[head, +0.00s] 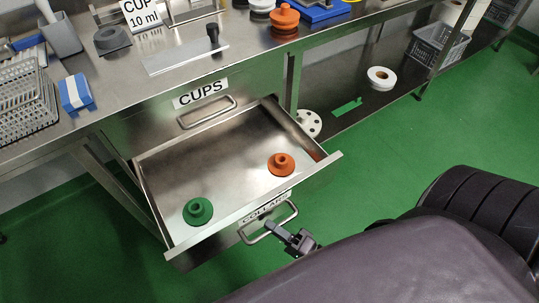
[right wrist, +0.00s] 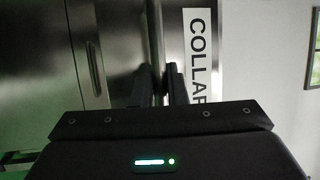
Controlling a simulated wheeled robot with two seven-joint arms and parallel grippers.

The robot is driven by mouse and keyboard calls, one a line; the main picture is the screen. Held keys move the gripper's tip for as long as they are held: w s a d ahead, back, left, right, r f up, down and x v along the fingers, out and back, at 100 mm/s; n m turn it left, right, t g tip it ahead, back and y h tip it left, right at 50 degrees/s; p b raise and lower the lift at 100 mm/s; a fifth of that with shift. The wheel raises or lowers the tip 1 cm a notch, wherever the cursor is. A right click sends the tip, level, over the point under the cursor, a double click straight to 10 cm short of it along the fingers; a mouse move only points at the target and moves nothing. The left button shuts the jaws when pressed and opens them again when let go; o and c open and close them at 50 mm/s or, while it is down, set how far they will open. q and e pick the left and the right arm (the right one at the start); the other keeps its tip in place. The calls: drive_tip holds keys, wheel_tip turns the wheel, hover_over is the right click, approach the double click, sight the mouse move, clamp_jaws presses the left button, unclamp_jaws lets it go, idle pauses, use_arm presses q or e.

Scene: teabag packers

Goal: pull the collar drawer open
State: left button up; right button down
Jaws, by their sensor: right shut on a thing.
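The collar drawer (head: 240,165) stands pulled out below the bench, its inside in plain view. Its front carries a "COLLARS" label (head: 265,207), which also shows sideways in the right wrist view (right wrist: 198,55), and a metal bar handle (head: 268,226). A green collar (head: 198,211) lies at the drawer's left front and an orange collar (head: 281,164) at its right. My right gripper (head: 284,233) is shut on the drawer handle; its dark fingers (right wrist: 160,85) close around the bar in the right wrist view. My left gripper is not in view.
The shut cups drawer (head: 200,95) sits above. On the bench are a white wire basket (head: 28,105), a blue and white box (head: 75,92) and an orange stacked part (head: 285,17). Green floor is free before the drawer.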

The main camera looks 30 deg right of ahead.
idle(0.3)
drive_tip(key=c, duration=1.5)
unclamp_jaws()
drive_tip(key=shift+o, duration=0.2)
drive_tip(key=shift+s, duration=0.15)
